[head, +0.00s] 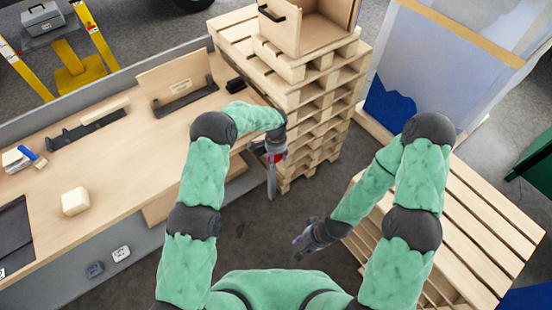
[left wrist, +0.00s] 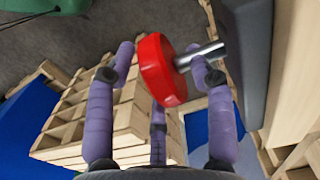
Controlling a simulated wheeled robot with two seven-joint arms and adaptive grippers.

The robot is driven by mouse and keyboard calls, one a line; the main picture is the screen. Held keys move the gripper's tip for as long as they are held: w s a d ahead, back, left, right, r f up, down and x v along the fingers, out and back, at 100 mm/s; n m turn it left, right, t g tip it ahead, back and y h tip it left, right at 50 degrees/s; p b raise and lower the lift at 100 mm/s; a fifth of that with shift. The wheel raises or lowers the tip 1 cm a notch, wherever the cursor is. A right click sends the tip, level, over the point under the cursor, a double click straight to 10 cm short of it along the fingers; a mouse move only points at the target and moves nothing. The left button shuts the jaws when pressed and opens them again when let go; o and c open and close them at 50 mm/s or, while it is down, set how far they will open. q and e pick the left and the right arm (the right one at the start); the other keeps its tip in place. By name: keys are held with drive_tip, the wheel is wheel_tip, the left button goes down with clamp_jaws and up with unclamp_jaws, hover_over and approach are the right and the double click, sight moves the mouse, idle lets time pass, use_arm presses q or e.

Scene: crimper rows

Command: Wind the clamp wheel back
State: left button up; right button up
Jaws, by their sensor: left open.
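The clamp wheel is a red disc (left wrist: 160,70) on a short bright metal shaft (left wrist: 206,55) that runs to the grey bench edge (left wrist: 243,60). In the head view the red wheel (head: 276,157) shows at the bench's right end, just under my left wrist. My left gripper (left wrist: 163,58) is open, its purple fingers spread on both sides of the wheel with clear gaps. Whether any finger touches the wheel, I cannot tell. My right gripper (head: 305,240) hangs low beside the slatted pallets, away from the wheel; its finger opening is too small to read.
A stack of wooden pallets (head: 310,120) stands close to the right of the wheel, with an open wooden box (head: 312,28) on top. The bench top (head: 130,150) holds a pale block (head: 75,201) and dark rails. More pallets (head: 465,230) lie at the right. Bare floor shows between.

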use_arm(q)
drive_tip(key=shift+f, duration=0.45)
clamp_jaws()
drive_tip(key=shift+h, duration=0.3)
